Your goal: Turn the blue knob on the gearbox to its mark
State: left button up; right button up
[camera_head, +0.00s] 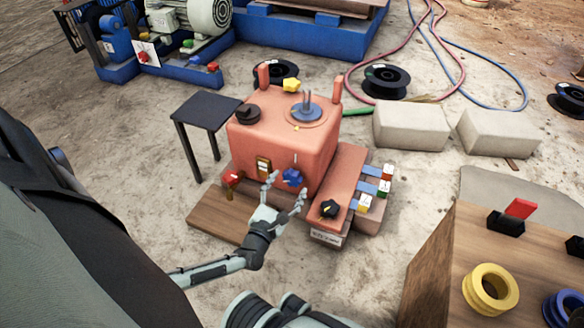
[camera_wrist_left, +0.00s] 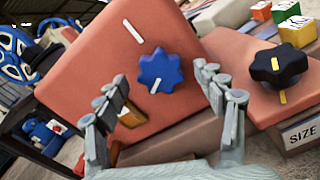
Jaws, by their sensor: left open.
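The red gearbox (camera_head: 275,130) stands on a wooden base. Its blue knob (camera_head: 292,177) is on the front face, with a pale mark line (camera_head: 295,158) above it. In the left wrist view the blue knob (camera_wrist_left: 160,71) is lobed, with a white pointer line low on it, and the white mark (camera_wrist_left: 132,31) lies up and left of it. The pointer does not aim at the mark. My left gripper (camera_head: 286,186) is open in front of the knob. In the wrist view its fingers (camera_wrist_left: 160,95) stand on either side, apart from the knob. My right gripper is not in view.
A black knob (camera_head: 329,208) is on the lower red block, right of my left gripper. A red knob (camera_head: 232,178) is at left. Colored cubes (camera_head: 385,186) line the right side. A dark small table (camera_head: 207,110) stands behind left. A wooden crate (camera_head: 440,250) stands at front right.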

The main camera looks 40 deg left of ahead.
pick_arm(q)
jog(key=shift+x, duration=1.45)
jog(key=c, duration=1.2)
jog(key=shift+o, duration=0.2)
